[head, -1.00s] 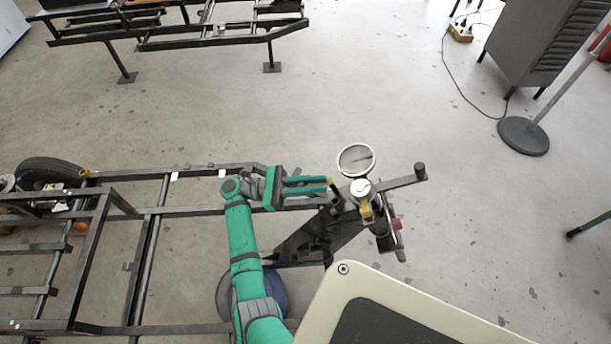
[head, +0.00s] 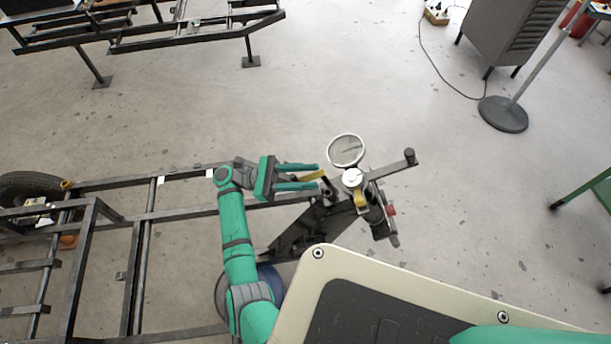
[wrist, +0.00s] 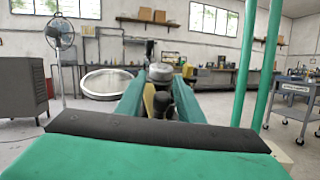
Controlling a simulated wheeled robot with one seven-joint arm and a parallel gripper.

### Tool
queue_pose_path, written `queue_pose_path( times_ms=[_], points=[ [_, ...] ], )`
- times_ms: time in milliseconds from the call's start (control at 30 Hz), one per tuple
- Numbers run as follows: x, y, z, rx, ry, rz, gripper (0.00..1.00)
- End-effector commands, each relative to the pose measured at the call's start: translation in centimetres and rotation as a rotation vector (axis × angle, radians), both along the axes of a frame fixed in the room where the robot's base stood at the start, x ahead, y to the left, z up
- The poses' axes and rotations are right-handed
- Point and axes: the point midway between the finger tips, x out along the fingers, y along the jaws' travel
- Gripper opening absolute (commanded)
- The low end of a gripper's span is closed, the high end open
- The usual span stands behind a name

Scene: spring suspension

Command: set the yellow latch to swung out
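My gripper (head: 317,177) is open, with its two green fingers apart, left of the upright spring assembly. A short yellow bar with a dark end (head: 311,176) lies between the fingers; I take it as the yellow latch. In the wrist view a yellow piece (wrist: 149,98) shows close to the inner side of the left finger, with dark round parts just right of it. I cannot tell whether a finger touches it. A second yellow part (head: 361,199) sits under the silver cap (head: 352,178) on the assembly.
A round glass-faced dish (head: 346,150) stands just behind the assembly. A dark bar with a knob (head: 408,158) sticks out to the right. The black frame (head: 180,214) runs under my arm. Open floor lies beyond; a grey cabinet (head: 505,35) and a stand base (head: 503,114) are at back right.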

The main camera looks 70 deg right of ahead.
Motion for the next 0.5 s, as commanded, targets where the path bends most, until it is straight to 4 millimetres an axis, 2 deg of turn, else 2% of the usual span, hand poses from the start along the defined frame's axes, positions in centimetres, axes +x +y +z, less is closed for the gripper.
queue_pose_path(
  times_ms=[267,500],
  points=[
    [0.2,0.1,-0.1,0.001,-0.001,0.001,0.34],
    [2.7,0.7,-0.8,0.004,-0.001,0.002,0.34]
  ],
)
